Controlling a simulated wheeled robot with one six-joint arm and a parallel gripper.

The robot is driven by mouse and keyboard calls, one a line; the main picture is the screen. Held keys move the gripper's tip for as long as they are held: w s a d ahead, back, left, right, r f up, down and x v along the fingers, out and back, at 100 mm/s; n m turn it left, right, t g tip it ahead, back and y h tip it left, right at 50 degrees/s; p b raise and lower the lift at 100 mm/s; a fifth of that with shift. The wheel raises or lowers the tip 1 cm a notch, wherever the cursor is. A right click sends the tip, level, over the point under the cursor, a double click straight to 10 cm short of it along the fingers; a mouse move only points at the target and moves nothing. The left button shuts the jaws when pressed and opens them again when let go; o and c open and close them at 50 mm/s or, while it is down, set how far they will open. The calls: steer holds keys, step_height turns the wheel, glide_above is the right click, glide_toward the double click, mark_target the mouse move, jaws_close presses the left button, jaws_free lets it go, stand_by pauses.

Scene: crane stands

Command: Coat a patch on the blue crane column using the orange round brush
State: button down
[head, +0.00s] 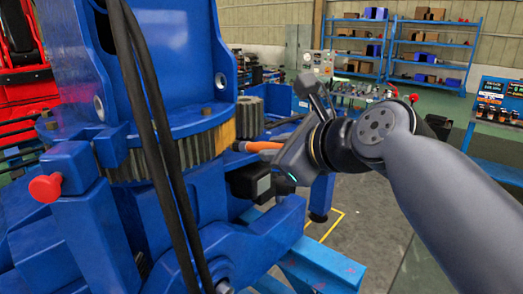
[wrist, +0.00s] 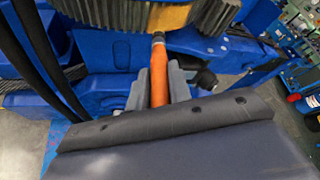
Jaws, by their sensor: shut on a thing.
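The orange round brush (head: 263,146) is held by my gripper (head: 274,156) and points left at the toothed ring of the blue crane column (head: 165,50). A yellow-tan patch (head: 226,134) covers part of the ring's teeth, and the patch also shows in the wrist view (wrist: 168,18). In the wrist view, my gripper (wrist: 159,90) is shut around the orange handle (wrist: 158,72). The brush's dark head lies at the lower edge of the patch. I cannot tell whether the bristles touch it.
Black cables (head: 160,130) hang down in front of the column. A red knob (head: 45,188) sticks out at the left. A smaller gear (head: 250,117) stands just behind the brush. Blue shelves (head: 430,50) with boxes stand at the back right. Grey floor shows to the lower right.

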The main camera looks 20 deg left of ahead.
steer(key=shift+s+d, duration=0.1)
steer(key=shift+d, duration=0.75)
steer(key=d+b, duration=0.1)
steer(key=d, duration=0.2)
steer(key=shift+a, duration=0.15)
stand_by(0.9)
